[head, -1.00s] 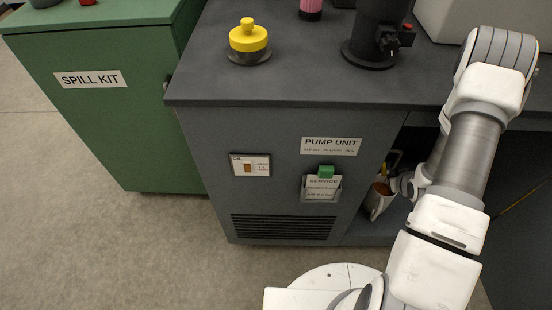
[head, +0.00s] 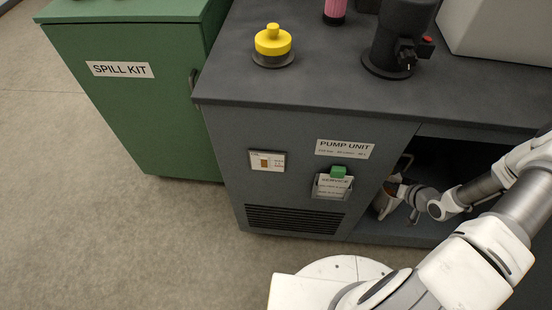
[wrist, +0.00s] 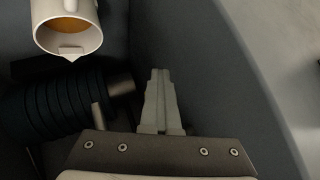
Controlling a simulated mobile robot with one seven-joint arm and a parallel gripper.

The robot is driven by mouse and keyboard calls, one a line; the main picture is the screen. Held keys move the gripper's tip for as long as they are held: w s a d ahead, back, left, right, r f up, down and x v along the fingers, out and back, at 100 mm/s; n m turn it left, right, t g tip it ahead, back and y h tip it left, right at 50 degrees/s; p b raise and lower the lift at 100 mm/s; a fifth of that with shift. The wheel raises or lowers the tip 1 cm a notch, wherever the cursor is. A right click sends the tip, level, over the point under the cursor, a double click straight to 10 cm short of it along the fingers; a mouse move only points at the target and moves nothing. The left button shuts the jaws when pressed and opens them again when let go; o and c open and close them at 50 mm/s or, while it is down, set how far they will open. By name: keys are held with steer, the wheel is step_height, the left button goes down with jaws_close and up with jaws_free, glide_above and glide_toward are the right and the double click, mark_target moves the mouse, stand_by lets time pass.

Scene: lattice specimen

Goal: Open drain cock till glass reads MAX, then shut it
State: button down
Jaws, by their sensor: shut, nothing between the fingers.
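The oil glass (head: 266,160) is a small white plate with a brown window on the pump unit's front; its level and marks are too small to read. A white jug (head: 385,204) stands inside the open bay; in the wrist view the jug (wrist: 66,45) holds amber oil. My gripper (wrist: 160,73) is shut and empty, apart from the jug, to its lower right in the wrist view. In the head view my arm reaches into the bay and its wrist hides part of the jug. I cannot clearly make out the drain cock or its setting.
A dark ribbed cylinder (wrist: 52,105) with a metal stub lies left of the gripper. The pump unit's worktop (head: 330,90) overhangs the bay. A service card holder (head: 332,186) with a green block hangs beside it. A green spill kit cabinet (head: 120,100) stands left.

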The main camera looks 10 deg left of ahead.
steer(key=c, duration=1.1)
jaws_free()
steer(key=shift+d, duration=0.25)
steer(key=shift+w+d, duration=0.1)
steer(key=shift+d+r, duration=0.1)
steer(key=p+v, duration=0.5)
steer(key=v, duration=1.2)
steer(key=shift+r, duration=0.15)
